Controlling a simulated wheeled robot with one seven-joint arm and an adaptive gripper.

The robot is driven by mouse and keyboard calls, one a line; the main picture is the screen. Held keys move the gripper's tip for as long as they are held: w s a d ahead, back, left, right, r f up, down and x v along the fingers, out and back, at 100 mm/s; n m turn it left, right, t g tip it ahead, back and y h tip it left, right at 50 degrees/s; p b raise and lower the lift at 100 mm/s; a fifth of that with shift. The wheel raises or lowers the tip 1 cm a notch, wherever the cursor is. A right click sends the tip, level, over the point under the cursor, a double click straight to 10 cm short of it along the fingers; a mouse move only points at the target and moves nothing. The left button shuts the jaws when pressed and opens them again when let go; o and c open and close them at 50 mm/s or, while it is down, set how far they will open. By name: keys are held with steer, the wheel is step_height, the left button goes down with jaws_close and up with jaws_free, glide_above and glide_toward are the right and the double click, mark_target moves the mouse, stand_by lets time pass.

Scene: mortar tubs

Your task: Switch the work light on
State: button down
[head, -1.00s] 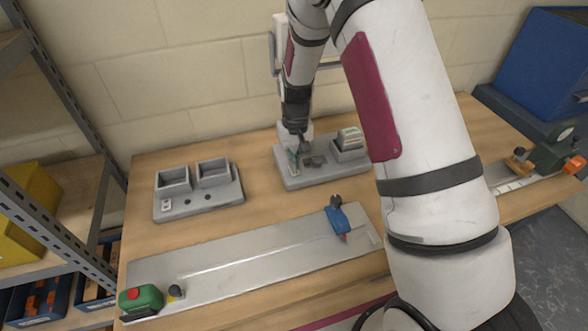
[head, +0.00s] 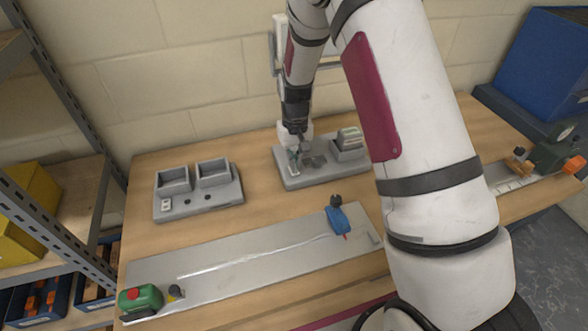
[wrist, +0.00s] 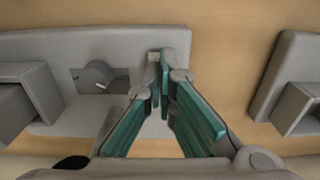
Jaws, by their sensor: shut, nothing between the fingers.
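My gripper (head: 293,168) points down over the left end of the right-hand grey base (head: 318,180). In the wrist view its teal fingers (wrist: 163,68) are together with nothing held, at a pale plate on the base (wrist: 60,46). They hide most of that plate, so I cannot make out a switch there or tell contact. A round grey knob (wrist: 97,75) is beside the fingertips in the wrist view. I cannot identify the work light for certain; a pale panel (head: 279,38) on the wall is partly behind my arm.
A second grey base (head: 199,204) with two square cups stands left. A long metal plate (head: 240,268) in front carries a blue clamp (head: 338,218) and a green-and-red device (head: 140,299). Metal shelving (head: 52,120) is left, a blue cabinet (head: 545,65) right.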

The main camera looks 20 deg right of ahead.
steer(key=shift+f+b, duration=0.3)
steer(key=shift+f, duration=0.85)
stand_by(0.8)
steer(key=shift+r+p, duration=0.65)
steer(key=shift+r, duration=2.85)
steer(key=shift+r, duration=0.2)
steer(key=s+r+t, duration=0.1)
steer(key=s+r, duration=0.4)
steer(key=r, duration=0.5)
steer(key=s+r+t, duration=0.2)
steer(key=s+r, duration=0.3)
steer(key=r, duration=0.5)
steer(key=s+r+t, duration=0.1)
steer(key=s+r, duration=0.1)
steer(key=s, duration=0.4)
steer(key=s+r, duration=0.3)
steer(key=s, duration=0.3)
steer(key=s+r+t+b, duration=0.1)
steer(key=s+r, duration=0.1)
steer(key=s, duration=0.4)
steer(key=shift+s+r+t, duration=0.3)
steer(key=shift+s+r, duration=0.05)
